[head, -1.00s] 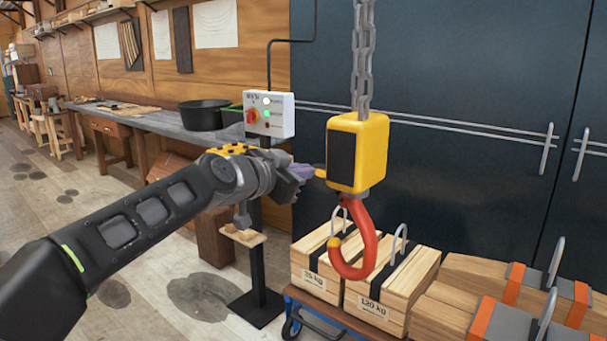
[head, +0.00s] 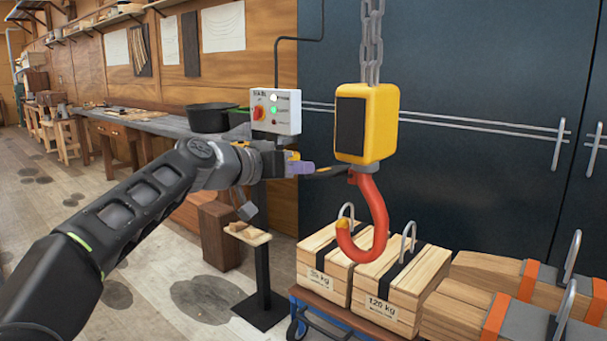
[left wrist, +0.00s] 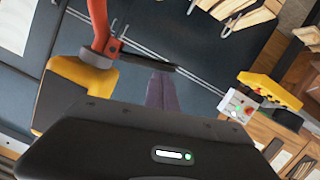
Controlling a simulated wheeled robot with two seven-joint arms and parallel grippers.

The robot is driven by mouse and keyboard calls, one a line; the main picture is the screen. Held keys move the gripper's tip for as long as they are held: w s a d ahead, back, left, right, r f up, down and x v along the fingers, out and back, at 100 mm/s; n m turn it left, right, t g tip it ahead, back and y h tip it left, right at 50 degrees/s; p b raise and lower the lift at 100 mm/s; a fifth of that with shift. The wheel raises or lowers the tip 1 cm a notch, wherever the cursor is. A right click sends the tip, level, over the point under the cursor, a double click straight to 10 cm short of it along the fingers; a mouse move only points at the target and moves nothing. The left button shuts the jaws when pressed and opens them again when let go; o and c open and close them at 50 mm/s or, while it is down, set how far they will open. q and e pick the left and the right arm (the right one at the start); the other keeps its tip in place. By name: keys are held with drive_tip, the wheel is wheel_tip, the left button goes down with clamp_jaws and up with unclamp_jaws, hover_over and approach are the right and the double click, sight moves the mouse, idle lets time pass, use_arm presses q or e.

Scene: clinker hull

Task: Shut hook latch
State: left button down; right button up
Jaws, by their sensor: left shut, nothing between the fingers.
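The red hook (head: 377,205) hangs from a yellow block (head: 383,120) on a chain. Its latch, a dark bar (head: 330,173), sticks out to the left from the hook's neck, away from the hook's tip, so the mouth is open. In the left wrist view the latch (left wrist: 150,62) reaches from the red hook (left wrist: 100,25) to just beyond my fingertips. My left gripper (head: 308,168) is shut and empty, its purple fingers at the latch's outer end; I cannot tell whether they touch. Its fingers also show in the left wrist view (left wrist: 161,90). My right gripper is out of view.
Wooden weight crates (head: 400,290) with metal loops stand on a low cart below the hook. A white control box (head: 275,111) on a post stands behind my gripper. A dark cabinet (head: 450,70) fills the back. A bench with a black pot (head: 208,117) is left.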

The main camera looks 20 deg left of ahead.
use_arm(q)
drive_tip(key=s+d+f+n+h+b, duration=0.1)
drive_tip(key=d+f+n+h+b, duration=0.2)
drive_tip(key=f+n+b, duration=0.5)
drive_tip(key=shift+b, duration=1.15)
drive_tip(key=shift+s, duration=0.1)
drive_tip(key=shift+r, duration=0.15)
